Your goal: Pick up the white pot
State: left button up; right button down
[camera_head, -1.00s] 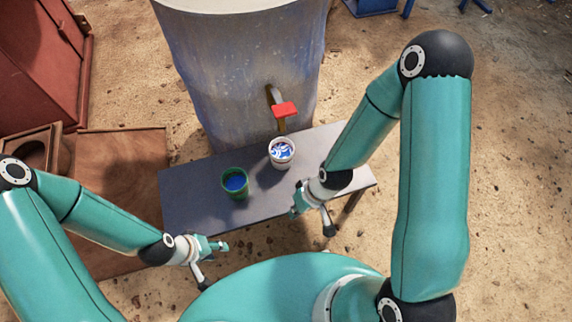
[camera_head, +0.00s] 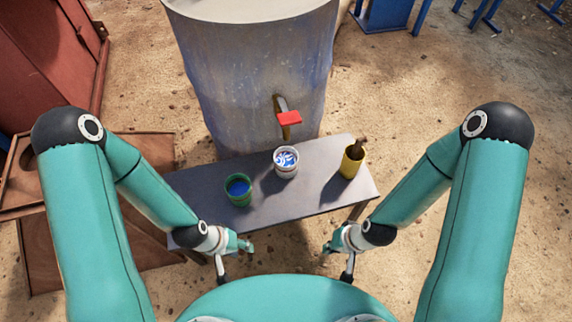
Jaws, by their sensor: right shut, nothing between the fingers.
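The white pot (camera_head: 286,163) stands upright on the grey bench, below the tap, with blue and white contents showing at its top. My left gripper (camera_head: 247,246) is in front of the bench's near edge, below and left of the pot and apart from it. Its fingers are small in the view, so I cannot tell whether they are open. My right gripper (camera_head: 328,248) is in front of the bench, below and right of the pot, shut and empty. Neither gripper touches the pot.
A green pot (camera_head: 239,191) with blue contents stands left of the white pot. A yellow pot (camera_head: 351,162) with a brown handle in it stands to the right. The bench (camera_head: 300,199) is bare between them. A large barrel (camera_head: 250,80) with a red-handled tap (camera_head: 288,118) stands behind.

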aim_at(285, 158)
jog(key=u, duration=0.05)
jog(key=k, duration=2.15)
jog(key=u, duration=0.5)
jog(key=i, duration=1)
jog(key=z, duration=0.05)
